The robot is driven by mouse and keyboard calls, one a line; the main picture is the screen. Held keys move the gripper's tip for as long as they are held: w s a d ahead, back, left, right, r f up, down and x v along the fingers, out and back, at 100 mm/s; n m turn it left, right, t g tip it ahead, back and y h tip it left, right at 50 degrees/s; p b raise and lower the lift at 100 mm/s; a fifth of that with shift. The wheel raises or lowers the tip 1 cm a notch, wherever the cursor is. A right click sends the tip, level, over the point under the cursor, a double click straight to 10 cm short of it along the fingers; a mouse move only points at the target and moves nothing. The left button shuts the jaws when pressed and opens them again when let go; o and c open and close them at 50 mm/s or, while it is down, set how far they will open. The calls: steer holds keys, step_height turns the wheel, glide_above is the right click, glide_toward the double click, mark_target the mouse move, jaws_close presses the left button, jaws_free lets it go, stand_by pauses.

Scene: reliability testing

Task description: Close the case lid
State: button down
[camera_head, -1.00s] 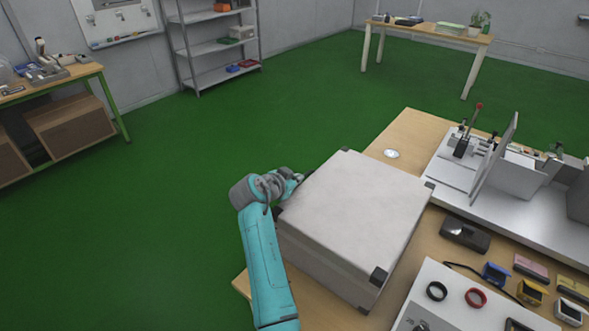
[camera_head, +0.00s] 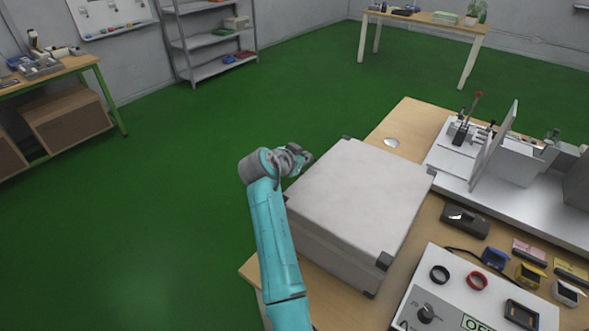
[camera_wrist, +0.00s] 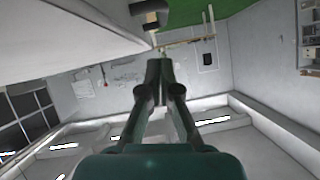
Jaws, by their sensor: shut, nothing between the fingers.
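The case (camera_head: 358,195) is a pale grey box with dark corner pieces on the wooden table. Its lid lies flat on top and looks down on the body; whether it is latched I cannot tell. My gripper (camera_head: 303,156) is beside the case's far left edge, at about lid height, partly hard to make out. In the wrist view my gripper (camera_wrist: 158,65) is shut and empty, with its fingers together. A pale case surface (camera_wrist: 65,30) fills the upper left there, apart from the fingertips.
A control box (camera_head: 450,285) with rings and a knob stands in front right of the case. A metal fixture (camera_head: 510,160) stands to the right, with a dark device (camera_head: 465,221) before it. A round disc (camera_head: 391,142) lies behind the case. Green floor left of the table is clear.

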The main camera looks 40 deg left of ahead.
steer(key=v, duration=0.9)
steer(key=shift+s, duration=0.3)
steer(key=shift+r, duration=0.1)
